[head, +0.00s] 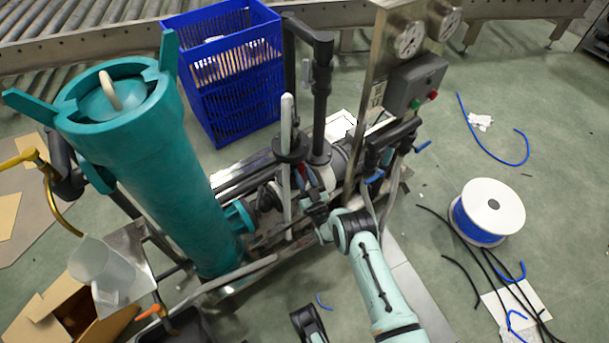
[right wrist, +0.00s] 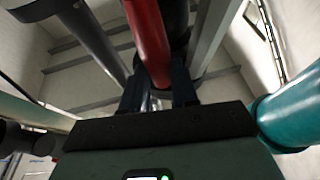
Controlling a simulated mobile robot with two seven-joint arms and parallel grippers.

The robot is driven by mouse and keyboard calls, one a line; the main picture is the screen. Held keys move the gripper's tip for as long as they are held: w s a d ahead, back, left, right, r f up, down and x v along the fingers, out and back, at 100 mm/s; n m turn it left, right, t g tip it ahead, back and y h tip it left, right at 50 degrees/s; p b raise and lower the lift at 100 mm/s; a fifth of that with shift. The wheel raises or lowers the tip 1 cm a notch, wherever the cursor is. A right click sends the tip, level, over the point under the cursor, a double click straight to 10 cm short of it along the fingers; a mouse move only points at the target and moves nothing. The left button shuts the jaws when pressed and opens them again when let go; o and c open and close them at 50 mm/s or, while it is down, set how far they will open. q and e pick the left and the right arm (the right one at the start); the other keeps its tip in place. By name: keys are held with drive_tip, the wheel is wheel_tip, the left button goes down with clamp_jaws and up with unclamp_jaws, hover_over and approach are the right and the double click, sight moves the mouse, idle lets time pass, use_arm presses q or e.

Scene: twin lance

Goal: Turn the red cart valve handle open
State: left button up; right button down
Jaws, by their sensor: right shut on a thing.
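The red valve handle (right wrist: 148,40) runs down between the two dark fingers of my right gripper (right wrist: 160,92) in the right wrist view. The fingers are closed around its lower end. In the head view only a small bit of the red handle (head: 301,172) shows among the pipes of the cart. There my right gripper (head: 308,198) reaches in from the lower right, just below that red bit. Cart pipes and the gripper hide most of the handle, and the valve body cannot be made out clearly.
A large teal vessel (head: 165,170) stands left of the handle. A pale upright lever (head: 287,150) and dark pipes crowd my gripper. A gauge panel (head: 376,75) rises behind. A blue crate (head: 228,75) stands at the back.

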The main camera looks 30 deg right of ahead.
idle(0.4)
drive_tip(key=c, duration=0.9)
unclamp_jaws()
drive_tip(key=shift+o, duration=0.2)
use_arm(q)
drive_tip(key=w+r+t+p, duration=0.2)
drive_tip(key=w+r+p, duration=0.1)
drive_tip(key=w, duration=0.4)
drive_tip(key=shift+d+r+m+t+p, duration=0.35)
drive_tip(key=shift+d+r, duration=0.1)
drive_tip(key=shift+r, duration=0.15)
use_arm(e)
drive_tip(key=v, duration=1.3)
drive_tip(key=shift+s, duration=0.25)
